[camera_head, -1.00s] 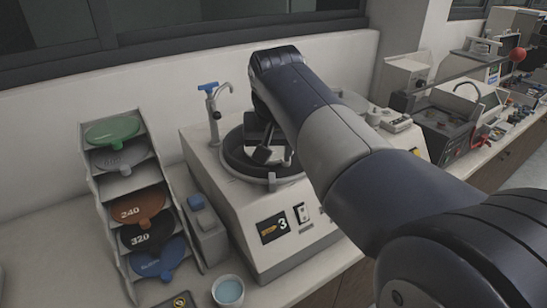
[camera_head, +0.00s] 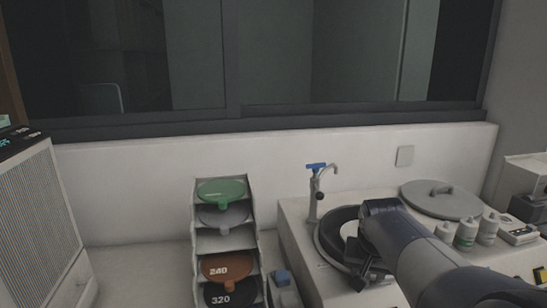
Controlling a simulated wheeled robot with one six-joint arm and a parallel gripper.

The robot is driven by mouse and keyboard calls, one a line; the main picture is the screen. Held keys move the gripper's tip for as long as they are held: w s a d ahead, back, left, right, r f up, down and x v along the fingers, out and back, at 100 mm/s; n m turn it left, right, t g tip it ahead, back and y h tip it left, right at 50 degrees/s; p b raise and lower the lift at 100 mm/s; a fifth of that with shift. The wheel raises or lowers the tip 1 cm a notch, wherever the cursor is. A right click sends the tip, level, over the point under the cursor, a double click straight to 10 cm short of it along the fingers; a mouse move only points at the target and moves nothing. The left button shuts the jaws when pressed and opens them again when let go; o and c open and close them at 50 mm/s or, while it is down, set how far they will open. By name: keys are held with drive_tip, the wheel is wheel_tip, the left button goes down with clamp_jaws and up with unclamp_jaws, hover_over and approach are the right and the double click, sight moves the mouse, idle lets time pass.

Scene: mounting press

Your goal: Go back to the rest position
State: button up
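My arm reaches in from the lower right over the grinding machine (camera_head: 295,222). Its dark end hangs over the round bowl (camera_head: 327,238) of that machine. My gripper (camera_head: 366,272) points down at the bowl, partly hidden by the arm. Its fingers are too small and dark to tell whether they are open or shut, or whether they hold anything. I cannot tell whether it touches the bowl.
A tap with a blue handle (camera_head: 316,190) stands behind the bowl. A rack of coloured discs (camera_head: 250,215) is to the left. A grey round lid (camera_head: 440,200) and several small bottles (camera_head: 466,234) are at right. A vented cabinet (camera_head: 40,225) stands far left.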

drive_tip(key=shift+w+a+r+m, duration=0.15)
drive_tip(key=shift+a+m, duration=0.15)
drive_tip(key=shift+a, duration=0.2)
